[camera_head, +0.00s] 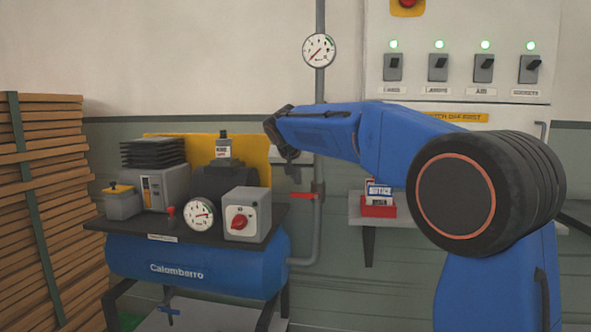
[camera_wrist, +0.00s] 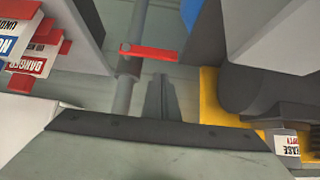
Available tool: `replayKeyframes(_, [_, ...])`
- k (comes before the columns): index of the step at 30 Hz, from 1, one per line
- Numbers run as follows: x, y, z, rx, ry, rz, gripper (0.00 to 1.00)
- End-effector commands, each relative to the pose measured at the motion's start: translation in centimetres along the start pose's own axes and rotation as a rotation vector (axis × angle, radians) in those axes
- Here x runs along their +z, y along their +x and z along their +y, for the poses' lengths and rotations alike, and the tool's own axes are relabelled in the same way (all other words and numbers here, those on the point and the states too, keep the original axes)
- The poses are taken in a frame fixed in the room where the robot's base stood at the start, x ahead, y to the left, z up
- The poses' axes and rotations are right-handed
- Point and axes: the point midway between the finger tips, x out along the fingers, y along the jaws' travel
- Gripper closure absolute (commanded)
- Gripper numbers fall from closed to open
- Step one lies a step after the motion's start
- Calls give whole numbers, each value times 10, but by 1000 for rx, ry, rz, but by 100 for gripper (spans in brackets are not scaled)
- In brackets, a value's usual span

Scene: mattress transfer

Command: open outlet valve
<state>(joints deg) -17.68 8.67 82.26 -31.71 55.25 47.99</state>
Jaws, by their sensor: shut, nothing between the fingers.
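The outlet valve has a red lever (camera_head: 303,196) on the grey vertical pipe (camera_head: 318,225) to the right of the compressor. The lever lies crosswise to the pipe and points left in the head view. The wrist view also shows the red lever (camera_wrist: 155,54), its pivot on the pipe (camera_wrist: 127,67). My gripper (camera_wrist: 160,78) is shut and empty, its fingertips just below the lever in that picture with a small visible gap.
The blue compressor tank (camera_head: 200,262) carries a gauge (camera_head: 199,213) and a box with a red knob (camera_head: 243,218). A shelf with a red tag holder (camera_head: 378,209) is right of the pipe. A wall gauge (camera_head: 319,50) and switch panel (camera_head: 460,25) are above. Boards (camera_head: 45,200) are stacked left.

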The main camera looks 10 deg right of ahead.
Motion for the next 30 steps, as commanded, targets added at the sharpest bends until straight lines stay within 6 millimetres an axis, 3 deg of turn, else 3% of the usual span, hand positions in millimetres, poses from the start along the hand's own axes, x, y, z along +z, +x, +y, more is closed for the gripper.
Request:
replayKeyframes(7, [16,15,0,0,0,1,100])
replayKeyframes(21, [20,18,-1,4,-5,1,100])
replayKeyframes(30, [31,29,-10,154,-157,0,100])
